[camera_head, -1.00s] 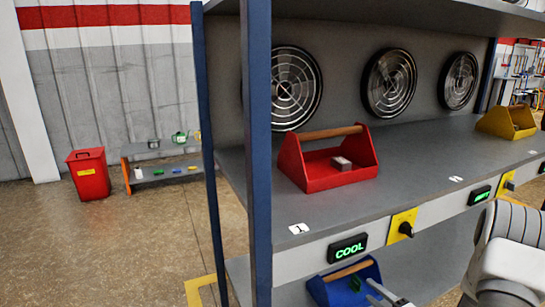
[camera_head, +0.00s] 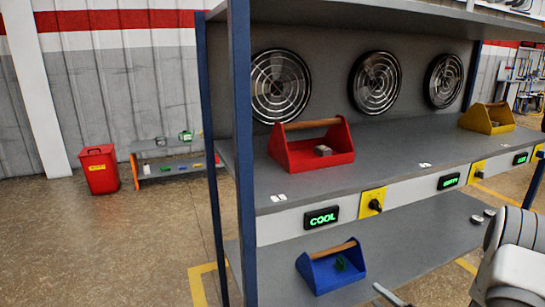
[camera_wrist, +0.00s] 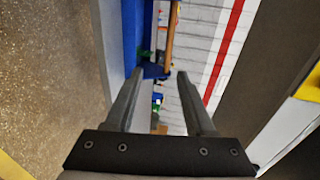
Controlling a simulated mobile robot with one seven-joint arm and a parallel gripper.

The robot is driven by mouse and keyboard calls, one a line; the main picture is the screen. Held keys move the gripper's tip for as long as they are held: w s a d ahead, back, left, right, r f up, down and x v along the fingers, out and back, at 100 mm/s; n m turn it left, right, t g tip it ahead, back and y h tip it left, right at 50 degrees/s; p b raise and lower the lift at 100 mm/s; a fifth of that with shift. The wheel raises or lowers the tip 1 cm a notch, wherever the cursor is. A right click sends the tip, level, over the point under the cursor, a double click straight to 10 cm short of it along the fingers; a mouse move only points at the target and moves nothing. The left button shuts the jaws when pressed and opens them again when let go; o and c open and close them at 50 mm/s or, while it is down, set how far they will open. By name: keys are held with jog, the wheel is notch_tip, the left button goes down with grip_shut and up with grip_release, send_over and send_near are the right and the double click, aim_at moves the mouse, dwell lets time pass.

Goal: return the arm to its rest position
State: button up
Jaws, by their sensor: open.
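My gripper (camera_wrist: 159,76) is open and empty in the wrist view, its two grey fingers spread apart. Past the fingertips shows the blue toolbox (camera_wrist: 132,42) with its wooden handle. In the head view the blue toolbox (camera_head: 322,277) stands on the lower shelf with a green item inside. My arm is at the lower right there, and only a bit of the gripper (camera_head: 388,294) shows at the bottom edge, to the right of the toolbox and apart from it in the picture.
A red toolbox (camera_head: 309,158) holding a grey block and a yellow toolbox (camera_head: 487,122) stand on the upper shelf (camera_head: 400,151). A blue post (camera_head: 241,190) bounds the rack's left end. A red bin (camera_head: 99,172) stands by the wall. The floor at left is clear.

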jog(key=s+a+r+n+g+y, duration=0.2)
jog(key=a+r+n+g+y, duration=0.15)
jog(key=a+r, duration=0.4)
jog(key=s+a+r+n+g+y, duration=0.3)
jog(key=a+r+n+g, duration=0.1)
jog(key=a+r, duration=0.35)
jog(key=s+a+r+n+g+h, duration=0.3)
jog(key=s, duration=0.4)
jog(key=s+a+r+n+g+h, duration=0.2)
jog(key=s+a+r+g, duration=0.15)
jog(key=s, duration=0.35)
jog(key=s+d+r+n+t+h, duration=0.1)
jog(key=s+d+r+t+h, duration=0.4)
jog(key=s+d+r+h, duration=0.15)
notch_tip(320, 180, up, 24)
jog(key=p, duration=2.5)
jog(key=shift+s+r+h, duration=0.2)
jog(key=shift+r+h, duration=0.05)
jog(key=shift+h, duration=0.05)
jog(key=shift+a, duration=0.1)
